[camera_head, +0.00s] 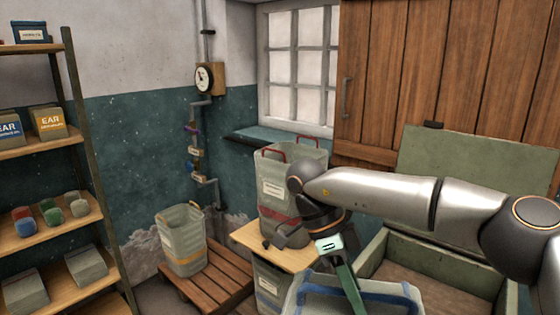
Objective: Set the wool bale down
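No thing in view is clearly marked as the wool bale, so I cannot tell which one it is. A tall pale sack (283,165) with red handles and a red band stands upright on a light wooden board (252,234). My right arm comes in from the right, and its dark wrist and gripper (285,243) are in front of the sack's lower right side. The fingertips are not clear, so I cannot tell whether they are open, shut or touching the sack. A green part with a small pale display (329,246) hangs below the wrist. My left gripper is out of view.
A yellow-banded sack (182,240) stands on a slatted pallet (212,279). A blue-banded sack (268,285) is under the board. A blue-rimmed container (375,292) is in front, and an open green chest (480,155) is at right. Shelves (55,139) line the left.

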